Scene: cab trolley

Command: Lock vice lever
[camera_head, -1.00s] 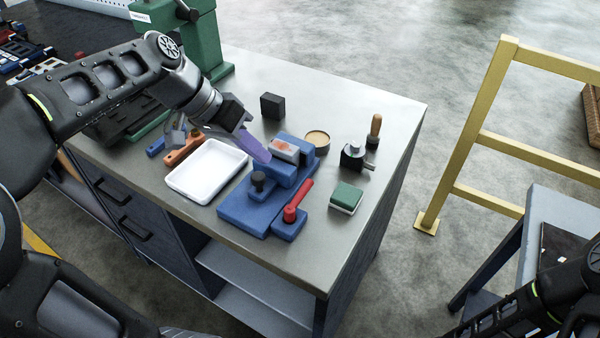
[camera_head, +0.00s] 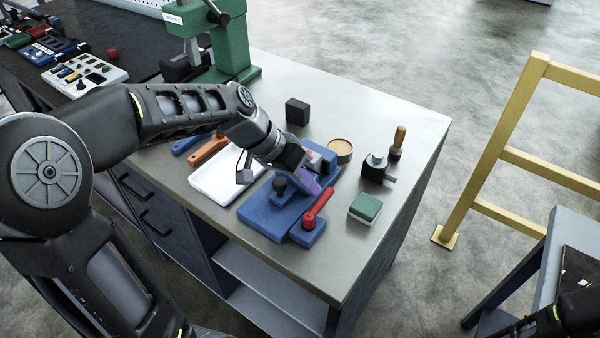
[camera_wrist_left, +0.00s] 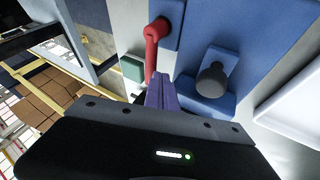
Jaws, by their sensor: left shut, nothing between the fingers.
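The blue vice (camera_head: 268,215) sits on the steel-topped bench. Its red lever (camera_head: 318,205) lies on a blue block at the vice's right side, pointing up and away. A black knob (camera_head: 279,184) stands on the vice's front part. My left gripper (camera_head: 314,188) has purple fingers, shut and empty, above the vice between the knob and the lever's far end. In the left wrist view, the fingers (camera_wrist_left: 161,92) are close to the free end of the red lever (camera_wrist_left: 153,50); I cannot tell whether they touch. The gripper partly hides the vice's back jaws. My right gripper is not in view.
A white tray (camera_head: 213,187) is left of the vice. A green-topped block (camera_head: 365,207), a black fixture (camera_head: 376,170), a wooden-handled tool (camera_head: 398,140), a round tan dish (camera_head: 340,148) and a black block (camera_head: 297,111) stand around it. A green press (camera_head: 232,45) rises behind.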

